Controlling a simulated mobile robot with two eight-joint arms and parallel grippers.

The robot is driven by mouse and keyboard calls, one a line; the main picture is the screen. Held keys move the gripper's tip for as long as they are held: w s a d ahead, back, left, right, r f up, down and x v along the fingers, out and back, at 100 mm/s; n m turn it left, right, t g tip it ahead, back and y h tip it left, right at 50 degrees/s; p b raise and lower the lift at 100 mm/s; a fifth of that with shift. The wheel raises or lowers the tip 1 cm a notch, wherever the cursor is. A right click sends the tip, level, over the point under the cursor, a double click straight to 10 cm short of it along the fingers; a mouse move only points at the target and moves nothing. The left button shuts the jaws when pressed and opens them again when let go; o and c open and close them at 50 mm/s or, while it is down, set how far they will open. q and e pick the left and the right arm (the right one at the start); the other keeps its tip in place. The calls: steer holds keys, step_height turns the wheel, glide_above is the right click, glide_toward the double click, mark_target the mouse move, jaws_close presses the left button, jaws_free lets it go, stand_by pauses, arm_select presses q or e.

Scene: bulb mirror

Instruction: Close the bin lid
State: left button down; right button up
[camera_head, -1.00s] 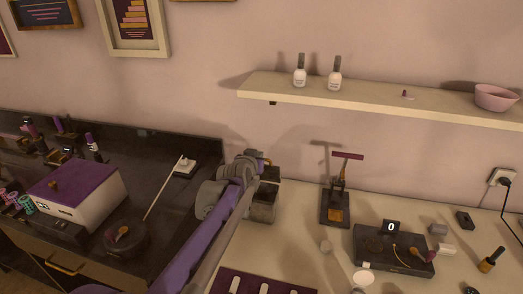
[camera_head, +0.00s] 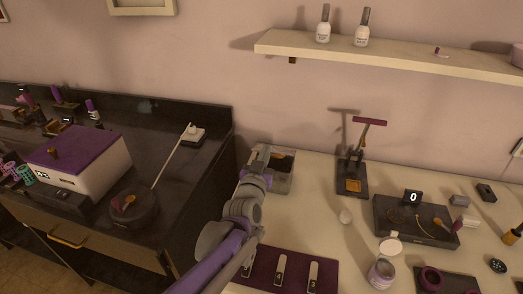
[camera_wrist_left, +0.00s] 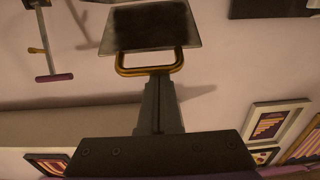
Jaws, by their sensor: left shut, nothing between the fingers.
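The bin (camera_head: 284,182) is a small grey box at the left edge of the light worktop in the head view. Its top looks open, with a dark inside. My left gripper (camera_head: 262,154) is beside its upper left edge and hides part of it. In the left wrist view, which is upside down, a dark panel with pale edges (camera_wrist_left: 150,27) carries a brass loop handle (camera_wrist_left: 150,69); it looks like the bin's lid. My left gripper (camera_wrist_left: 159,80) is shut and empty, its tips at or close behind the handle; contact is unclear. My right gripper is out of view.
A press with a purple handle (camera_head: 352,165) stands right of the bin. A purple mat (camera_head: 298,265) with pale strips lies in front. A scale (camera_head: 418,222) and jars are further right. A wall shelf (camera_head: 390,53) hangs above. A dark counter (camera_head: 185,160) is left.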

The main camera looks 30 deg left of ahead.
arm_select(q)
step_height(320, 180, down, 6)
steer(key=s+d+t+b, duration=0.1)
steer(key=s+t+b, duration=0.1)
steer(key=b, duration=0.2)
steer(key=shift+s+d+f+y, duration=0.25)
steer(key=shift+y, duration=0.05)
stand_by(0.4)
